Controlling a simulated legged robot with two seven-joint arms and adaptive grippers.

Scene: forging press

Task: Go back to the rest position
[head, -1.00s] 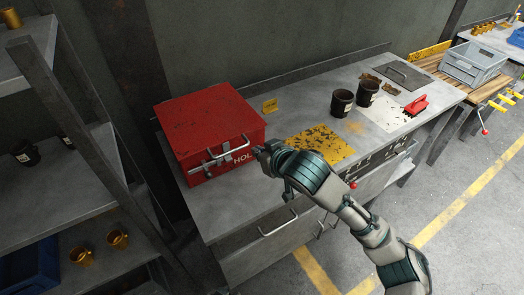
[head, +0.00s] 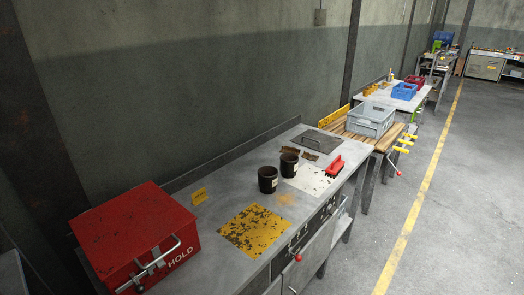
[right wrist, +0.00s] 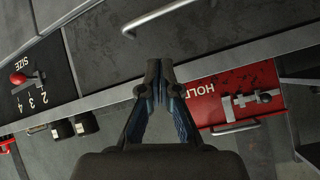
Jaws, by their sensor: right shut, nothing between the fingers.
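My right gripper (right wrist: 162,84) shows in the right wrist view with its fingertips together and nothing between them. In that view it is in front of the workbench edge, beside the red HOLD box (right wrist: 238,95). Neither of my arms shows in the head view now. There the red HOLD box (head: 135,235) sits shut on the near end of the grey workbench (head: 210,222), its latch and handle on the front. My left gripper is in neither current view.
Two dark cups (head: 268,179) stand on the bench near a yellow worn plate (head: 254,230) and a red-handled tool (head: 335,166). A grey crate (head: 370,120) stands on a slatted table beyond. The floor right of the yellow line (head: 420,200) is clear.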

